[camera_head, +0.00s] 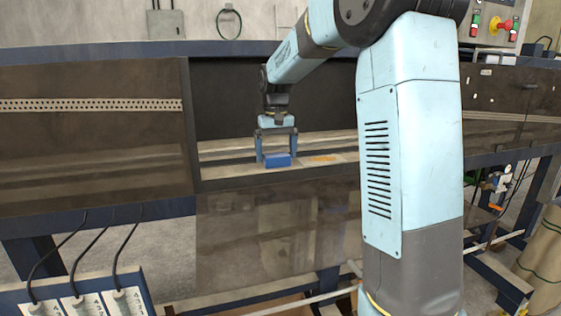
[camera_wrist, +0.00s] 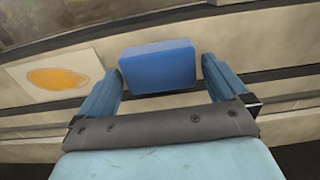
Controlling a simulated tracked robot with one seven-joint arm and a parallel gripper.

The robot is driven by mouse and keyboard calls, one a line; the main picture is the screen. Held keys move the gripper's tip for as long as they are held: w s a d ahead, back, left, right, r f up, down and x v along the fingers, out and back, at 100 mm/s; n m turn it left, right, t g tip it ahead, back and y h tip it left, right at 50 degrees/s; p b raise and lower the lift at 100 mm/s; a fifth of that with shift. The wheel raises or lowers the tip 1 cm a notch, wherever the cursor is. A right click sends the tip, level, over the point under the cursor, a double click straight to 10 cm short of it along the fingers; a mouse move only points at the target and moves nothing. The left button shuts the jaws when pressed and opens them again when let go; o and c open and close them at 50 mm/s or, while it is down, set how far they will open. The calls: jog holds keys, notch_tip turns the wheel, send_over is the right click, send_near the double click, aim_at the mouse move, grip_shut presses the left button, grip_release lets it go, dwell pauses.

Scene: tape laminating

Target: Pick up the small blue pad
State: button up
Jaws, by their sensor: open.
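The small blue pad (camera_head: 278,160) lies on the pale ledge inside the machine's open window. In the wrist view the blue pad (camera_wrist: 158,68) sits between and just beyond the two blue fingers. My gripper (camera_head: 277,157) hangs down over the pad with one finger on each side. In the wrist view my gripper (camera_wrist: 160,80) is open, with the pad near its fingertips. A gap shows between the right finger and the pad; whether the left finger touches it I cannot tell.
A pale sheet with an orange oval (camera_wrist: 57,78) lies beside the pad. Dark panels (camera_head: 95,130) flank the window, and a glossy lower panel (camera_head: 270,230) stands below the ledge. Dark slots run along the ledge. A control box (camera_head: 495,25) is at the upper right.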

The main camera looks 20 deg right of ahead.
jog(key=shift+f, duration=0.75)
jog(key=c, duration=0.8)
jog(key=shift+o, duration=0.2)
jog(key=shift+r, duration=0.1)
